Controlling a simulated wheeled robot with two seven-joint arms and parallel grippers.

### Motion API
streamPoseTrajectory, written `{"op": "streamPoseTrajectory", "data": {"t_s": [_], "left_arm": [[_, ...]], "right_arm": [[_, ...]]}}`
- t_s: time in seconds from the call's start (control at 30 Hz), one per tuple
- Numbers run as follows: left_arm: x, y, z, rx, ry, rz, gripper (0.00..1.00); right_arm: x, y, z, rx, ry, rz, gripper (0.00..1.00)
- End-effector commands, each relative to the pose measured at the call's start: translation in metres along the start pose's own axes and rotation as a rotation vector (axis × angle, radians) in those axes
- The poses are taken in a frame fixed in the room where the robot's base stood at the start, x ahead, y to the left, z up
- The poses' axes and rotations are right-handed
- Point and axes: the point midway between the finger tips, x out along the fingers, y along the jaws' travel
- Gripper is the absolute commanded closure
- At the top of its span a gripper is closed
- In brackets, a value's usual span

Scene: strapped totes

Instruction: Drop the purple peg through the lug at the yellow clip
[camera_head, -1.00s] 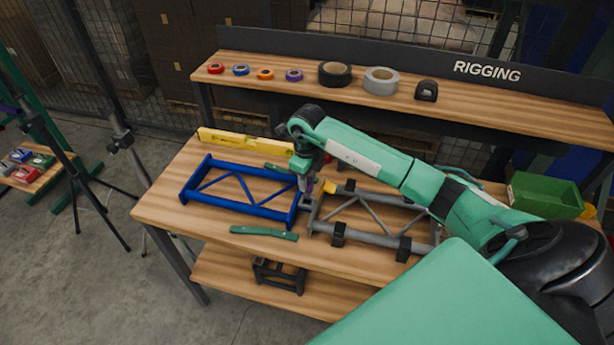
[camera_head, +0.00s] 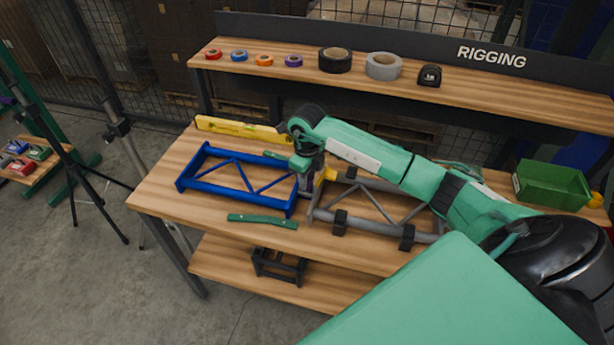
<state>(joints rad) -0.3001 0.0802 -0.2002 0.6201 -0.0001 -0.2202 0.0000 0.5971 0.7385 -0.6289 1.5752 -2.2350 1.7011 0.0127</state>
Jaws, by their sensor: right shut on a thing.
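My right gripper (camera_head: 306,187) points down at the gap between the blue frame (camera_head: 218,195) and the grey frame (camera_head: 375,236). It is shut at the joint beside the yellow clip (camera_head: 329,174), which shows just right of the fingers. The purple peg is too small and too covered by the fingers to make out clearly. The lug is hidden behind the gripper. My left gripper is not in view.
A green strip (camera_head: 262,221) lies in front of the blue frame. A yellow level (camera_head: 240,130) lies behind it. Black clamps (camera_head: 339,223) sit on the grey frame. A green bin (camera_head: 552,186) stands at right. Tape rolls (camera_head: 335,60) line the back shelf.

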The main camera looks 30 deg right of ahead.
Motion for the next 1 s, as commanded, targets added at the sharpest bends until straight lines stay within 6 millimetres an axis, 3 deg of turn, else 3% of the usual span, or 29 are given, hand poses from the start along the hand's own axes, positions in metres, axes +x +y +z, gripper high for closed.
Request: {"op": "streamPoseTrajectory", "data": {"t_s": [0.17, 0.2, 0.3, 0.67, 0.77, 1.0], "left_arm": [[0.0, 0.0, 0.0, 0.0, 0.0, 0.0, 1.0], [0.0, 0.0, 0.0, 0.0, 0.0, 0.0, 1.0], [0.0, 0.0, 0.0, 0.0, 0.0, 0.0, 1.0], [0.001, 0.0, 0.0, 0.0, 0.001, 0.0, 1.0], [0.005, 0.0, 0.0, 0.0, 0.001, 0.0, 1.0], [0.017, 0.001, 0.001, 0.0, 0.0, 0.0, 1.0]], "right_arm": [[-0.001, 0.0, 0.0, 0.0, 0.0, 0.0, 0.94], [0.0, 0.0, 0.0, 0.0, 0.0, 0.0, 0.63], [0.0, 0.0, 0.0, 0.0, 0.0, 0.0, 0.45], [-0.005, -0.001, 0.0, 0.0, -0.001, -0.001, 0.45], [-0.016, -0.001, 0.001, -0.001, -0.003, -0.002, 0.45], [-0.07, -0.001, 0.001, 0.0, -0.005, -0.004, 0.45]]}}
